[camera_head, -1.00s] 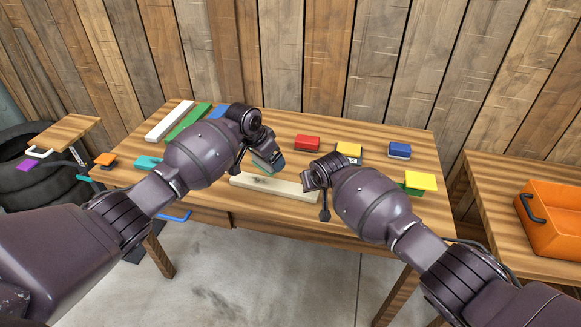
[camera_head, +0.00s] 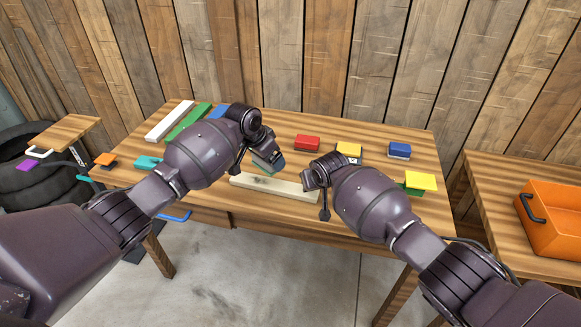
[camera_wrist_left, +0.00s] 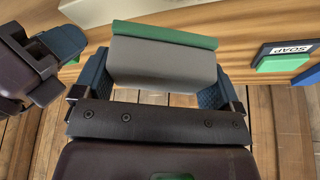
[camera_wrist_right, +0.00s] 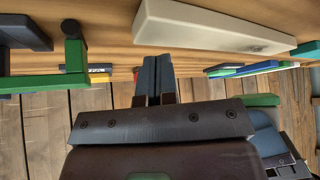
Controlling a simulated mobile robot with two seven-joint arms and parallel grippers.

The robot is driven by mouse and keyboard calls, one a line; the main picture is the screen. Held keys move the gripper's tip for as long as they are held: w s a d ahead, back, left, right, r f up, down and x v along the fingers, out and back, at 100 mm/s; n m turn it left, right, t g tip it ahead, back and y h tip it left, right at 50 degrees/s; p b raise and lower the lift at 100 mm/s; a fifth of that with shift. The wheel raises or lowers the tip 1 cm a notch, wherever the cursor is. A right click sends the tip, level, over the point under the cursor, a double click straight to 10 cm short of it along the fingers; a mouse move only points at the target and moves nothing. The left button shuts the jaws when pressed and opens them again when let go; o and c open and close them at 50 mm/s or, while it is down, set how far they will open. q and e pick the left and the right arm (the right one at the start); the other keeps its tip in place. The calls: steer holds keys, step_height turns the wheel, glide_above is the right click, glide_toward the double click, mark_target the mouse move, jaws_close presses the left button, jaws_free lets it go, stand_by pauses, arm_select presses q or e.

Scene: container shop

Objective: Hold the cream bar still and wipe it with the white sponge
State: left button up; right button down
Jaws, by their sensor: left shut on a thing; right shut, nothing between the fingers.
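The cream bar (camera_head: 275,187) lies flat along the front of the table, with a dark smudge on its top towards the left. It also shows in the right wrist view (camera_wrist_right: 200,28) and partly at the top of the left wrist view (camera_wrist_left: 105,10). My left gripper (camera_head: 268,162) is above the bar, shut on the sponge (camera_wrist_left: 163,65), which looks greyish white with a green layer. My right gripper (camera_wrist_right: 158,65) is shut and empty near the bar's right end. In the head view its fingertips are hidden; I cannot tell whether they touch the bar.
Red (camera_head: 307,143), yellow (camera_head: 349,149) and blue (camera_head: 399,150) blocks stand behind the bar. A yellow-and-green piece (camera_head: 420,182) is at the right edge. White (camera_head: 168,120) and green (camera_head: 188,122) bars lie at back left. An orange crate (camera_head: 553,215) stands on the right-hand table.

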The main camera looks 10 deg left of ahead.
steer(key=shift+w+a, duration=0.2)
steer(key=shift+w, duration=0.1)
steer(key=shift+f, duration=0.25)
